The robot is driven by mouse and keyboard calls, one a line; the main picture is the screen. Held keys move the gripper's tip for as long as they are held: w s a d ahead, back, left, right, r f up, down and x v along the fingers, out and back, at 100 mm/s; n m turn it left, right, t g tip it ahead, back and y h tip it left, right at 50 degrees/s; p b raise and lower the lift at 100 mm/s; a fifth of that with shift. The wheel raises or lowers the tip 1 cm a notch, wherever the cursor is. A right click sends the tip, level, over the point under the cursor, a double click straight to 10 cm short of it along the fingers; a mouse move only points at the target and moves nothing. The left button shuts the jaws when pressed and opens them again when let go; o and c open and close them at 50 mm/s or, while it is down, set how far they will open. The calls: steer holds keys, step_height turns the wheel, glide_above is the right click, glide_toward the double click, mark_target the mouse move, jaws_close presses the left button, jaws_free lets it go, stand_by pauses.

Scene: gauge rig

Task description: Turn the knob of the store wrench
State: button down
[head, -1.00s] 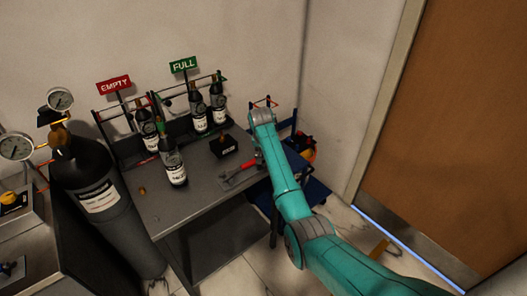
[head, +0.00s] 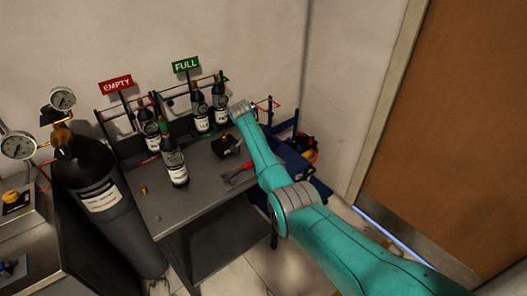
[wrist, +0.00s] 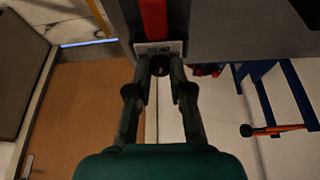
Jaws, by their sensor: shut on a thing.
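The store wrench shows in the head view as a red handle (head: 238,177) lying on the grey table, its right end hidden behind my arm. In the wrist view its red handle (wrist: 153,18) runs down from the top to a pale head with small markings (wrist: 172,47). In the head view my arm hides the gripper.
The grey table (head: 212,205) bears several dark bottles, including a near one (head: 174,165), and a black block (head: 226,146). A tall gas cylinder (head: 100,190) stands at the left. A blue cart (head: 300,145) stands right of the table, before a brown door (head: 470,130).

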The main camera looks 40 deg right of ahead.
steer(key=shift+m+g, duration=0.3)
steer(key=shift+m, duration=0.4)
steer(key=shift+w, duration=0.1)
steer(key=c, duration=1)
jaws_free()
steer(key=shift+c, duration=0.2)
steer(key=v, duration=1.2)
steer(key=shift+d, duration=0.1)
